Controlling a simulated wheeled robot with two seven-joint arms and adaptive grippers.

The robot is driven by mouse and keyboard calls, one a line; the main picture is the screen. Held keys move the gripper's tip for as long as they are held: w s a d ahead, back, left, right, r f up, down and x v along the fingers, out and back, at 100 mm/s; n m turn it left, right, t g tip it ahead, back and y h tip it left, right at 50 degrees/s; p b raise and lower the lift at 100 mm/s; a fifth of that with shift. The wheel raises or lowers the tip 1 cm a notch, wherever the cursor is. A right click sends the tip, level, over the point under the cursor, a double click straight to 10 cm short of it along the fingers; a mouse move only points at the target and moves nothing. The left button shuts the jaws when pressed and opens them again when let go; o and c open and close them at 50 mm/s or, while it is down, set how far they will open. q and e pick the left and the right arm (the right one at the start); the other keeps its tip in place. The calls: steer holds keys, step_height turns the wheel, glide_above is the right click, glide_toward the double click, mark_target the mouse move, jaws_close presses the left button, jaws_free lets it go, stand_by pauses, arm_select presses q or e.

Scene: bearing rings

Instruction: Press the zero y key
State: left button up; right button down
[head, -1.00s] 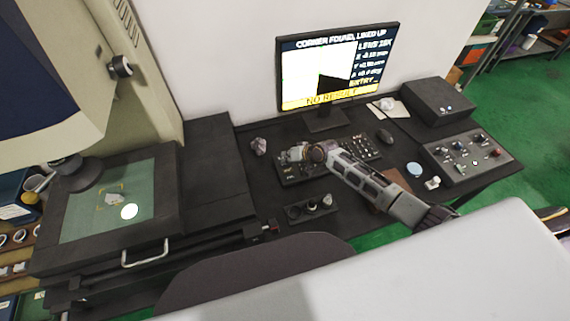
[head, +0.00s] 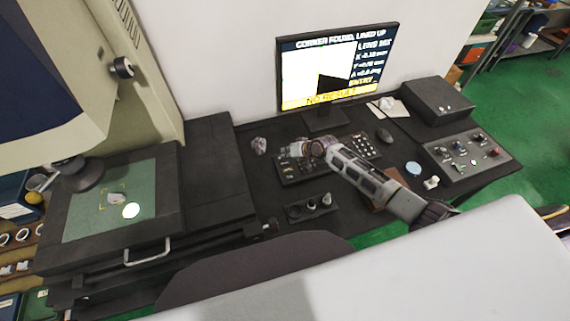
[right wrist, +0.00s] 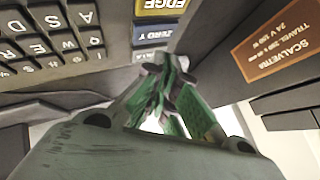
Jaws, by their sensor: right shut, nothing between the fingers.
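The keypad (head: 289,172) lies on the dark desk below the monitor. In the right wrist view a dark key marked ZERO and a letter that looks like Y (right wrist: 155,35) sits just beyond my fingertips, beside a yellow EDGE key (right wrist: 160,7). My right gripper (head: 297,150) reaches over the keypad from the right; it shows large in the right wrist view (right wrist: 165,72). Its greenish fingers are shut and empty. The tips cover part of a key below the ZERO key; whether they touch any key I cannot tell. My left gripper is out of view.
The monitor (head: 335,68) reads "CORNER FOUND, LINED UP" and "NO RESULT". A mouse (head: 384,136), control box (head: 468,158) and grey box (head: 438,100) stand to the right. The stage (head: 75,222) is at left.

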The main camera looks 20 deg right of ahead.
steer(key=shift+w+a+f+b, duration=0.15)
steer(key=shift+w+b, duration=0.45)
steer(key=shift+w, duration=0.8)
steer(key=shift+f+b, duration=0.3)
steer(key=shift+f, duration=0.35)
stand_by(0.5)
steer(key=shift+s, duration=0.1)
steer(key=shift+r+p, duration=0.6)
steer(key=shift+r, duration=0.2)
